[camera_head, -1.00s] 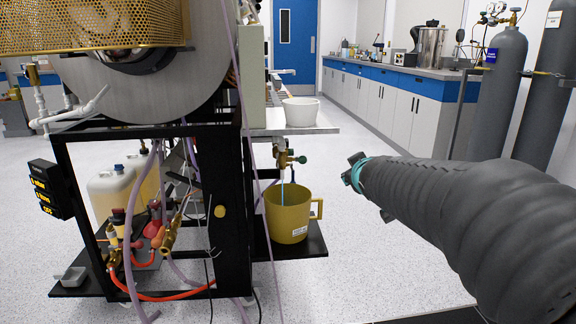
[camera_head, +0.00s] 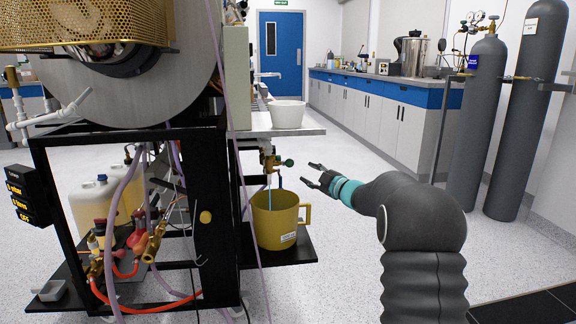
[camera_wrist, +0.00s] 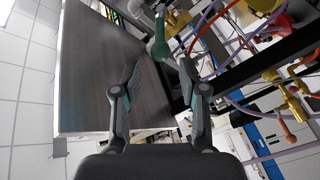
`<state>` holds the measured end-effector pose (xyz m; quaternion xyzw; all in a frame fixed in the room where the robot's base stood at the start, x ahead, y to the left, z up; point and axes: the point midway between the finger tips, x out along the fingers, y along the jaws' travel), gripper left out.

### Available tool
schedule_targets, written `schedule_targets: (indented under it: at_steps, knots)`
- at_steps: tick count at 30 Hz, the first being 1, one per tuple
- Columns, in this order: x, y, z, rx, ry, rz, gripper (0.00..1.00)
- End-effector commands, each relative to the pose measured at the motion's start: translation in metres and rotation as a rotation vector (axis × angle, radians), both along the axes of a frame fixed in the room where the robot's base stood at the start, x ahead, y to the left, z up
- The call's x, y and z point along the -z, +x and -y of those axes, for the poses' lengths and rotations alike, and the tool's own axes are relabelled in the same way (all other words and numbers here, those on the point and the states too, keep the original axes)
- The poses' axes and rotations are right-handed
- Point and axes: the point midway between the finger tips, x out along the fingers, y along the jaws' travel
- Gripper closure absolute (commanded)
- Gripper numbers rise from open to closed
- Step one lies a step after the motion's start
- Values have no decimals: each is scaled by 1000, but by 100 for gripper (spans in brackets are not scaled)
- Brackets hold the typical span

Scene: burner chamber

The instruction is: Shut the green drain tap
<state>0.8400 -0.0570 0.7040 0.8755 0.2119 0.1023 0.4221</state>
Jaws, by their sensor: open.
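The drain tap is a brass valve (camera_head: 268,160) with a green handle (camera_head: 288,162), under the shelf edge in the head view. A thin blue stream runs from its spout into a yellow mug (camera_head: 277,228) below. My gripper (camera_head: 311,174) is open and empty, just right of the green handle and apart from it. In the wrist view the green handle (camera_wrist: 160,47) shows beyond the fingertips, at top centre, roughly in line with the gap between the fingers (camera_wrist: 160,75). The handle's far side is hidden.
A metal shelf (camera_head: 308,131) with a white bowl (camera_head: 287,114) overhangs the tap. The mug stands on a black platform (camera_head: 300,254). A black frame (camera_head: 213,230) with hoses is left of it. Floor to the right is open up to grey cylinders (camera_head: 472,130).

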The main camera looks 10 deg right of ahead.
Motion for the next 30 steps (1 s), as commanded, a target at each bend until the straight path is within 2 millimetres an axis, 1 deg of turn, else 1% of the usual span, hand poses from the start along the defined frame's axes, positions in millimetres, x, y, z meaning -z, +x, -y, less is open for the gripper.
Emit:
schedule_targets:
  at_steps: [12, 18, 24, 30]
  knots:
    - [0, 67, -35, 0, 0, 0, 58]
    - [-1, 93, -48, 1, 1, 0, 58]
    - [-1, 107, -56, 1, 2, -1, 58]
    - [-1, 111, -57, 3, 1, 0, 58]
